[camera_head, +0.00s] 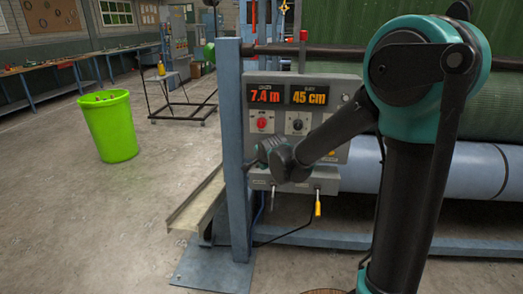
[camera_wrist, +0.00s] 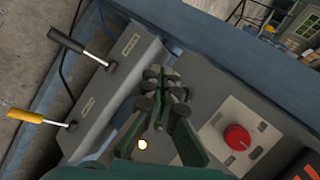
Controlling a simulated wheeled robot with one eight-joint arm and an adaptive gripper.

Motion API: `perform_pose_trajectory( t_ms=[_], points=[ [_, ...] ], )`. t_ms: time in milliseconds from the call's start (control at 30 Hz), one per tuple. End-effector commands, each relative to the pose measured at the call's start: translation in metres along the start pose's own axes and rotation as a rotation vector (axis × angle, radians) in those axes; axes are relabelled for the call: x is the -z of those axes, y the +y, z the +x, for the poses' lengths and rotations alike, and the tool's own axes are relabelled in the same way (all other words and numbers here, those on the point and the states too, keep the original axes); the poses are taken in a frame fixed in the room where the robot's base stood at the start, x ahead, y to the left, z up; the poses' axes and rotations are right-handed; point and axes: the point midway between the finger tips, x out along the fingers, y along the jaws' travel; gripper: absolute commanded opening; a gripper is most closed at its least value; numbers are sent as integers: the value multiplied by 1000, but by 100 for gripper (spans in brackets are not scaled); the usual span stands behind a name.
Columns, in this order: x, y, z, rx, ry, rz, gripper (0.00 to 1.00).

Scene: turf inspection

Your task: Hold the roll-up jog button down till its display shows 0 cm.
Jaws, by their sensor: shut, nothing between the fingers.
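A grey control panel (camera_head: 338,84) is fixed to a blue post. My gripper (camera_head: 264,150) is shut and empty, at the panel's lower left, below the red button (camera_head: 262,123). In the wrist view my gripper (camera_wrist: 170,92) points at the panel face, with the red button (camera_wrist: 237,138) to its right. A small glowing light (camera_wrist: 142,144) shows beside the fingers. The jog button cannot be made out; I cannot tell whether the fingertips touch anything.
A black dial (camera_head: 297,124) sits right of the red button. A black-handled lever (camera_wrist: 67,42) and a yellow-handled lever (camera_head: 318,207) project from the lower box. The blue post (camera_head: 233,150) stands close left of my gripper. A green bin (camera_head: 109,126) stands on open floor.

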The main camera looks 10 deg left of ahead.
Motion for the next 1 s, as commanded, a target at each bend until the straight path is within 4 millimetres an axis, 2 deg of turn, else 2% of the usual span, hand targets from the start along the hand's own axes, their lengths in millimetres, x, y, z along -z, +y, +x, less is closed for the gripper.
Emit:
perform_pose_trajectory(
  t_ms=[367,1000],
  points=[
    [4,-3,4,-1,1,0,0],
    [41,-40,55,-1,1,-1,0]
  ],
)
